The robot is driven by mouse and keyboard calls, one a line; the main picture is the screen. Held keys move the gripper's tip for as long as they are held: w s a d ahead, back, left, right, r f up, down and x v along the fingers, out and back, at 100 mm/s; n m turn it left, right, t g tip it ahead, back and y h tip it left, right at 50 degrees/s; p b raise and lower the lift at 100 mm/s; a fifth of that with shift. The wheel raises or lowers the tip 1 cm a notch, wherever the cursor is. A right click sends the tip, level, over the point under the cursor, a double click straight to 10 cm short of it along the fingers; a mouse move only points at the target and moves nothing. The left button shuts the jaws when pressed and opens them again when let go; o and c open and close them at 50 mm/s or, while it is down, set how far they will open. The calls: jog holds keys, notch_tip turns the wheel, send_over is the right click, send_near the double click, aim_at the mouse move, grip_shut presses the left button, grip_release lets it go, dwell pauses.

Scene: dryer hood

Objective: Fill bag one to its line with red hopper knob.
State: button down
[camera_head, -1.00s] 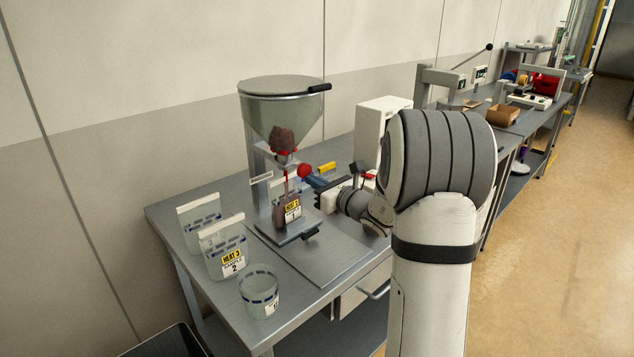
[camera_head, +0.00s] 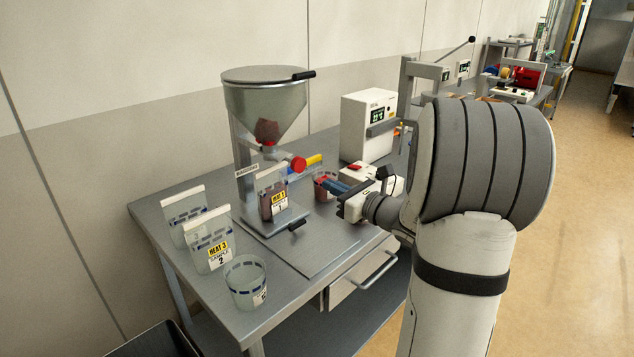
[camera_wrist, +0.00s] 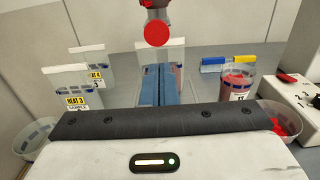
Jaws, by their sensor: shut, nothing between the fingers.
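Bag one (camera_head: 274,203), a clear bag with a yellow-and-white label marked 1, stands upright under the hopper (camera_head: 263,103). Dark red material fills its lower part, near the blue dashed line; I cannot tell the exact level. The red hopper knob (camera_head: 298,164) sticks out below the hopper cone, and shows in the wrist view (camera_wrist: 157,34). My gripper (camera_head: 330,186) is shut and empty, to the right of bag one and apart from the knob. In the wrist view its blue fingers (camera_wrist: 160,84) lie side by side and hide much of the bag.
Two more labelled bags, bag 2 (camera_head: 211,243) and one behind it (camera_head: 185,215), stand left with an empty-looking clear cup (camera_head: 246,283). A cup of red material (camera_wrist: 238,82) stands right, near yellow (camera_wrist: 243,59) and blue bars. A white machine (camera_head: 367,125) is behind.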

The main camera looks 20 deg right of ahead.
jog(key=shift+v, duration=1.55)
jog(key=shift+a, duration=0.15)
jog(key=s+a+f+n+g+y, duration=0.1)
jog(key=s+a+f+n+g, duration=0.1)
jog(key=s+a+n+g, duration=0.55)
jog(key=s+a+f+n+g+y, duration=0.1)
jog(key=s+a+f+n+g, duration=0.3)
jog(key=a+n, duration=0.55)
jog(key=s+d+f+n+g+h, duration=0.2)
jog(key=s+n+h, duration=0.7)
jog(key=s+n, duration=0.3)
jog(key=shift+s+d+n+h, duration=0.3)
jog(key=shift+s+n, duration=0.1)
jog(key=shift+n, duration=0.6)
